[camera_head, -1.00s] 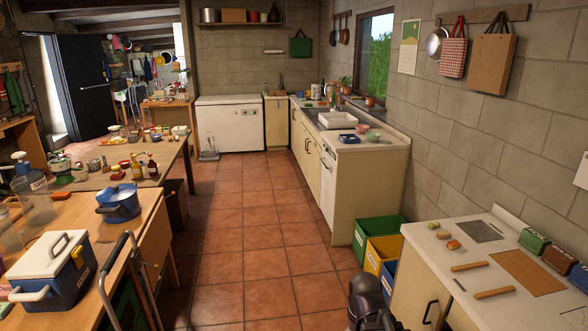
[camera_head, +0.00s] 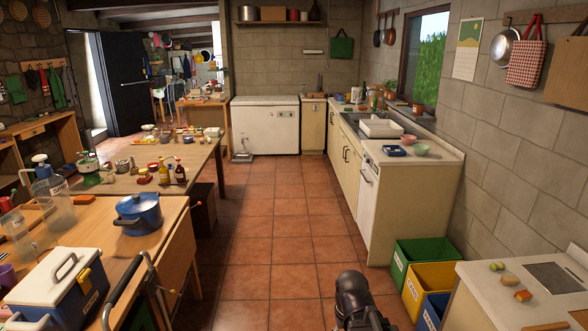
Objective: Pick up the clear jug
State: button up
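A clear, see-through vessel (camera_head: 16,236) that looks like a jug stands at the left edge of the head view, on the near wooden table (camera_head: 165,243). Its handle and spout cannot be made out. Just behind and right of it stands a larger clear bottle (camera_head: 58,208) with a grey-white top and a label. A dark, rounded part of my arm shows at the bottom centre, over the floor and well away from both. No gripper fingers can be made out, and nothing held is visible.
A blue lidded pot (camera_head: 138,213) and a blue-and-white cool box (camera_head: 62,285) share the near table. A dark metal rail (camera_head: 125,285) runs along its front. The tiled aisle (camera_head: 275,215) is clear. Green, yellow and blue bins (camera_head: 428,252) stand right, beside a low counter (camera_head: 480,282).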

aim_at(363, 100)
jog(key=u, duration=0.25)
jog(key=i, duration=1.55)
jog(key=u, duration=0.2)
jog(key=i, duration=4.9)
jog(key=z, duration=0.2)
